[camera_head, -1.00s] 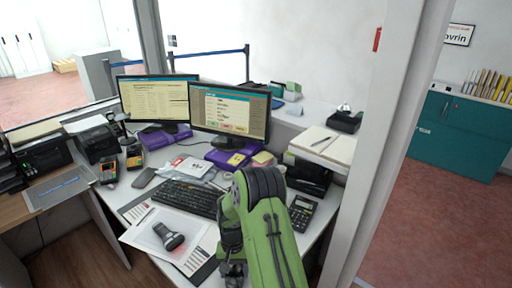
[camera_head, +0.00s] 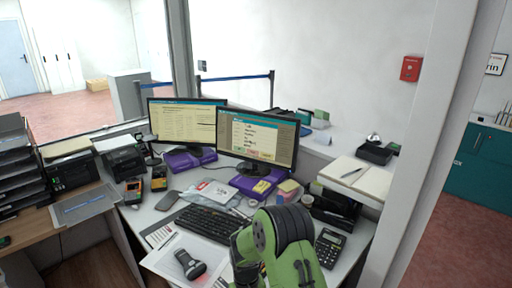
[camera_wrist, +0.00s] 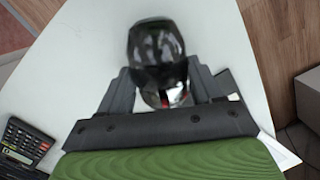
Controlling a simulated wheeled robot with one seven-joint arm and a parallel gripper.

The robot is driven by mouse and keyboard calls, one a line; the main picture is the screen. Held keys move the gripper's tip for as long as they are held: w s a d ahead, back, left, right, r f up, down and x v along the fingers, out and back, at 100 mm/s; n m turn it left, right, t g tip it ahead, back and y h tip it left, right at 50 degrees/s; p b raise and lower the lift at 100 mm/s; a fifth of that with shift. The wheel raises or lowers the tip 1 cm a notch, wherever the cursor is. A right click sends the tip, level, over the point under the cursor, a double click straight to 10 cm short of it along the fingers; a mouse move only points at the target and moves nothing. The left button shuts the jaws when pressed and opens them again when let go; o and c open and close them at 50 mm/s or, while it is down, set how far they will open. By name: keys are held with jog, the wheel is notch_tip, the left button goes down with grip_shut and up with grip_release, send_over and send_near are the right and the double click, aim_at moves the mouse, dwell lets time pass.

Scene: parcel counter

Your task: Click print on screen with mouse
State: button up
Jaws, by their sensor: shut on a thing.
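In the wrist view my gripper (camera_wrist: 160,82) is shut on a glossy black rounded thing, which looks like the mouse (camera_wrist: 156,45). It is over or on the white desk top; whether it touches cannot be told. In the head view my green arm hides most of the gripper and what it holds. The right screen (camera_head: 257,137) shows a dialog box with a row of green, red and yellow buttons at the bottom. The text is too small to read. The left screen (camera_head: 180,121) shows a yellowish document page.
The keyboard (camera_head: 207,223) lies left of my arm. A handheld scanner (camera_head: 190,265) lies on paper at the front. A calculator (camera_head: 328,248) is to the right. A dark grey flat oval thing (camera_head: 167,201) lies left of the keyboard. Purple boxes (camera_head: 250,187) stand under the screens.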

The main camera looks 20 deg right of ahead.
jog(key=shift+s+d+f+b, duration=0.35)
jog(key=shift+s+d+f, duration=0.05)
jog(key=shift+d, duration=0.25)
jog(key=shift+s+d+f+b, duration=0.35)
jog(key=shift+s+d, duration=0.1)
jog(key=shift+d, duration=0.2)
jog(key=shift+s+d+f+b, duration=0.3)
jog(key=shift+s+d+f, duration=0.1)
jog(key=shift+d, duration=0.25)
jog(key=shift+s+d, duration=0.1)
jog(key=shift+s+d, duration=0.5)
jog(key=shift+d, duration=0.3)
jog(key=shift+s+d, duration=0.5)
jog(key=shift+d, duration=0.25)
jog(key=o, duration=1.2)
jog(key=shift+c, duration=0.2)
jog(key=shift+r, duration=0.15)
